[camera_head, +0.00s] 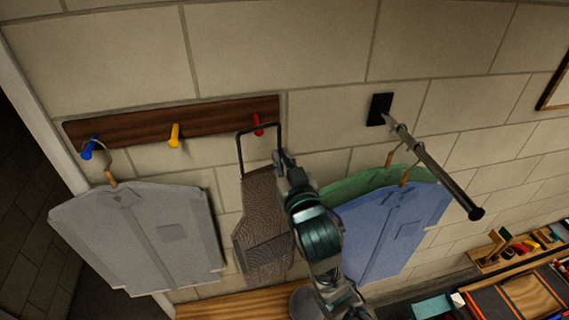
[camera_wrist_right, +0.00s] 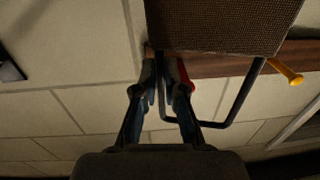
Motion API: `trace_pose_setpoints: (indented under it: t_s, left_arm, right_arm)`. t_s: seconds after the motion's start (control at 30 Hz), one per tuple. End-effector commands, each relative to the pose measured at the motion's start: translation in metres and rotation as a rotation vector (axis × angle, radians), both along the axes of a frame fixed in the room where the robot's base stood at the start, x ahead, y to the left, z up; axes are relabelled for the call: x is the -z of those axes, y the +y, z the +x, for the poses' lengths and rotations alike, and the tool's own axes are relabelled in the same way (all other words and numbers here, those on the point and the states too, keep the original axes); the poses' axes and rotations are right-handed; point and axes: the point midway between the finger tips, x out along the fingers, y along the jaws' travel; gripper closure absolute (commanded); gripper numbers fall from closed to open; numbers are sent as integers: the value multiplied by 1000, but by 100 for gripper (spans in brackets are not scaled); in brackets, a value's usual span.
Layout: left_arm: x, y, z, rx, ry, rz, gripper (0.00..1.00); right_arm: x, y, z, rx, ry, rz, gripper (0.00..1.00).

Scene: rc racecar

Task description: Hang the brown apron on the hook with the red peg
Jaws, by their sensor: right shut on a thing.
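The brown apron (camera_head: 262,215) hangs upright in front of the wall, with its stiff dark neck loop (camera_head: 239,150) on top. The red peg (camera_head: 258,120) is at the right end of the wooden rack; the loop's top bar overlaps it in the picture. I cannot tell whether the loop is over the peg or in front of it. My right gripper (camera_head: 282,166) is shut on the loop's right side near the apron's top. In the right wrist view, the loop runs between the fingers (camera_wrist_right: 160,88), and the red peg (camera_wrist_right: 185,74) is partly hidden behind one. My left gripper is not in view.
The wooden rack (camera_head: 112,128) also has a blue peg (camera_head: 88,148), with a grey garment (camera_head: 140,235) below, and a yellow peg (camera_head: 174,134). At right, a metal rod (camera_head: 440,172) juts from the wall, with blue (camera_head: 395,225) and green (camera_head: 350,185) garments hanging there.

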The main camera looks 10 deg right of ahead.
Motion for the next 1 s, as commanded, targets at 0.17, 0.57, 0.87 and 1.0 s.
trace_pose_setpoints:
  t_s: [0.17,0.57,0.87,1.0]
  left_arm:
    - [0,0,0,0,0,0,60]
    - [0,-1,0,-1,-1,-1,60]
    - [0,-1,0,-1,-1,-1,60]
    - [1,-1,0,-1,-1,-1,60]
  right_arm:
    - [1,-1,13,2,-1,0,100]
    - [2,0,38,1,-1,1,100]
    - [3,-1,58,1,-2,0,100]
    - [7,-1,66,0,-1,1,100]
